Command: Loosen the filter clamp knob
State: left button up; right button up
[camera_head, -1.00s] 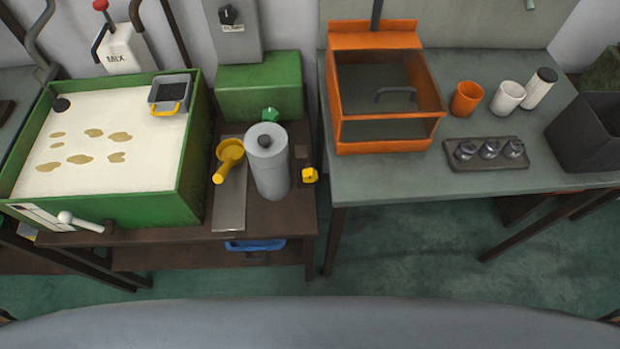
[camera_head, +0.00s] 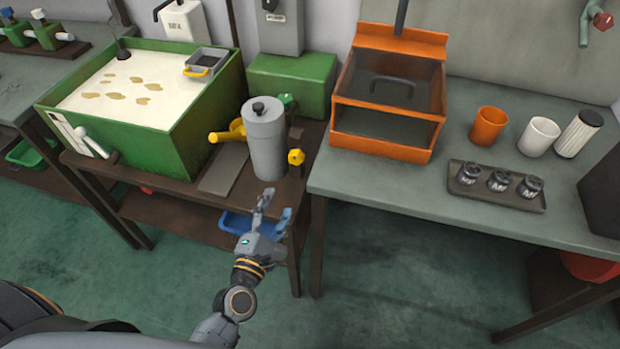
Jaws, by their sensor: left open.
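A grey cylindrical filter canister (camera_head: 266,140) with a black top knob stands upright on the brown bench. A yellow knob (camera_head: 296,157) sits low at its right side, and a green knob (camera_head: 287,101) shows behind it; no label tells which is the clamp knob. My left gripper (camera_head: 276,205) is open and empty, in front of the bench's front edge. Its fingers point up toward the canister, below the yellow knob and apart from it. My right gripper is not in view.
A green tank (camera_head: 190,135) of pale liquid stands left of the canister, with a yellow scoop-like part (camera_head: 228,132) between. A blue bin (camera_head: 236,222) is on the lower shelf. The grey table (camera_head: 400,185) with an orange box (camera_head: 380,152) stands right.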

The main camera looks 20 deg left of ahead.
pick_arm(q)
jog(key=r, duration=0.1)
jog(key=p, duration=0.1)
send_near(293, 161)
jog(key=w, duration=0.2)
jog(key=shift+n, duration=0.3)
jog(key=w, duration=0.8)
jog(key=shift+w+d+f+p, duration=0.1)
jog(key=shift+d+p, duration=0.1)
jog(key=shift+p, duration=0.2)
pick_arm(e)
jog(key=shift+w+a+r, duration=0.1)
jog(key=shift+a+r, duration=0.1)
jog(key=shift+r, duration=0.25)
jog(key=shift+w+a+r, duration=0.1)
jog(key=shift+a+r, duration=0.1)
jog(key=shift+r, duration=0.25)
pick_arm(q)
jog(key=c, duration=1.2)
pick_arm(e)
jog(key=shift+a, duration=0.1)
